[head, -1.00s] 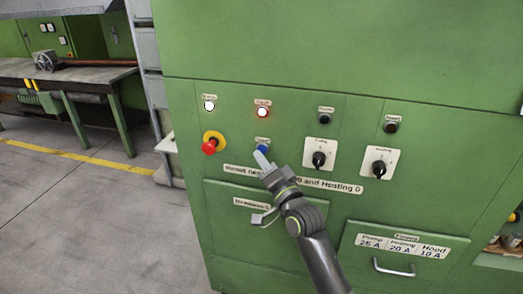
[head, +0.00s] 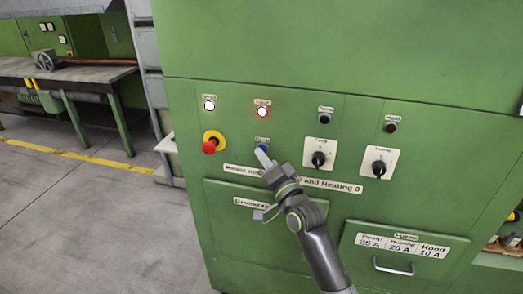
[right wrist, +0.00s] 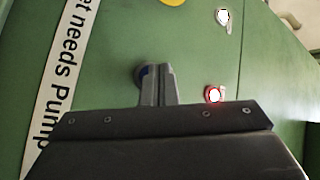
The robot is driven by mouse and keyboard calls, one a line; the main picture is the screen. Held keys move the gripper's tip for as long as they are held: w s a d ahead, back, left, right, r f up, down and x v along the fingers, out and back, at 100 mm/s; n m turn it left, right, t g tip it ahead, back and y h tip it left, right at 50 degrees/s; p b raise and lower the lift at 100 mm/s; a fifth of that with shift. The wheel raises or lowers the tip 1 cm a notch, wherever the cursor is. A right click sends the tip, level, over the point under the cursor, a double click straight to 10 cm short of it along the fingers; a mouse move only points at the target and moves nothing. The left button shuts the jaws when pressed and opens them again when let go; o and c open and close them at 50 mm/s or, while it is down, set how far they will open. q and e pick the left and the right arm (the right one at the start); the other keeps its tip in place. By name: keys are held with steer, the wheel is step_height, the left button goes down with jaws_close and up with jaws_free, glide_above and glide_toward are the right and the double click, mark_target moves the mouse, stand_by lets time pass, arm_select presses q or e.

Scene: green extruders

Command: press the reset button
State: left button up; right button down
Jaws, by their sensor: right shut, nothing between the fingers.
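The blue button (head: 262,147) sits on the green panel below the lit red lamp, under a small label too blurred to read. My right gripper (head: 262,155) is shut and empty, its fingertips in front of the button and partly covering it. In the right wrist view the shut fingers (right wrist: 159,72) overlap the button, whose dark blue edge (right wrist: 144,76) shows at their left. I cannot tell whether they touch it. My left gripper is not in view.
A red emergency knob (head: 209,146) on a yellow ring is left of the button. Two black rotary switches (head: 318,158) are to its right. A lit white lamp (head: 209,105) and lit red lamp (head: 262,112) are above. A drawer handle (head: 393,269) sticks out lower right.

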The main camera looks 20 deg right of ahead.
stand_by(0.6)
steer(key=shift+s+a, duration=0.4)
steer(key=shift+s, duration=0.2)
steer(key=shift+s+a, duration=0.7)
steer(key=shift+s, duration=0.35)
steer(key=shift+s+a, duration=0.7)
steer(key=shift+s, duration=0.3)
